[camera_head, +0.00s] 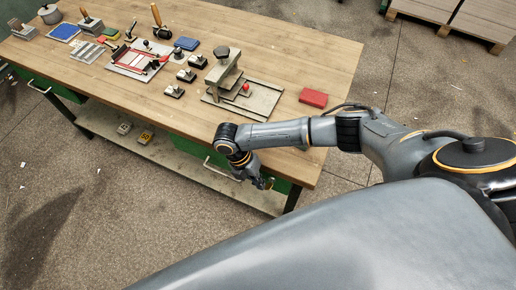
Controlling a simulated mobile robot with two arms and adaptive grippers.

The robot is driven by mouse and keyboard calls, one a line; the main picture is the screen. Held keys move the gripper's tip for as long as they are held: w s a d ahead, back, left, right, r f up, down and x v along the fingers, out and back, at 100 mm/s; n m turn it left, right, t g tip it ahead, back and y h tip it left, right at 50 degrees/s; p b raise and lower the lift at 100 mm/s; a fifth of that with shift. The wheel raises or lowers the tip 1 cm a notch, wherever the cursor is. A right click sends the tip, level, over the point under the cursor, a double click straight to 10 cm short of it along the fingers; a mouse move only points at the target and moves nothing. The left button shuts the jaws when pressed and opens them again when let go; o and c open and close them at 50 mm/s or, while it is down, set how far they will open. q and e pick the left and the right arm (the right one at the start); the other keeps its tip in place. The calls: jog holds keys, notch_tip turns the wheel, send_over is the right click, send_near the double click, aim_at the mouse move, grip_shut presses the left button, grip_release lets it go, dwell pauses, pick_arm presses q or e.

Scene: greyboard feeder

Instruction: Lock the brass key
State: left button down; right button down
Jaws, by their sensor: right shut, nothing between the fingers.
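I cannot make out the brass key or its lock in this view. My right gripper (264,184) is small and dark, hanging in front of the workbench's front edge near the right corner. It is shut with nothing seen in it. A green drawer front with a pale bar handle (216,170) lies just left of it, below the wooden top. My wrist and gripper hide part of the green front. My left gripper is not in view.
The wooden workbench (300,55) carries a press-like stand (226,72), a red block (313,97), stamps and a red-framed board (139,59). A lower shelf (165,160) holds small items. Pallets of board (435,12) stand at the back right. The floor in front is clear.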

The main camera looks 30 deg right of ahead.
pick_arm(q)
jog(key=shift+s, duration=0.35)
pick_arm(e)
jog(key=shift+f, duration=0.1)
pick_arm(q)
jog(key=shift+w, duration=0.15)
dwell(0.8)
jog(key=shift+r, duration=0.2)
pick_arm(e)
jog(key=shift+s, duration=0.1)
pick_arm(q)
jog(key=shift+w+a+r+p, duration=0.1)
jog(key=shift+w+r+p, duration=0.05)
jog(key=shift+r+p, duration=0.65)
pick_arm(e)
jog(key=shift+s+d+r, duration=0.2)
jog(key=shift+s+d, duration=0.25)
jog(key=shift+s, duration=0.05)
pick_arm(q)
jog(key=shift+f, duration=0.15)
pick_arm(e)
jog(key=shift+s, duration=0.1)
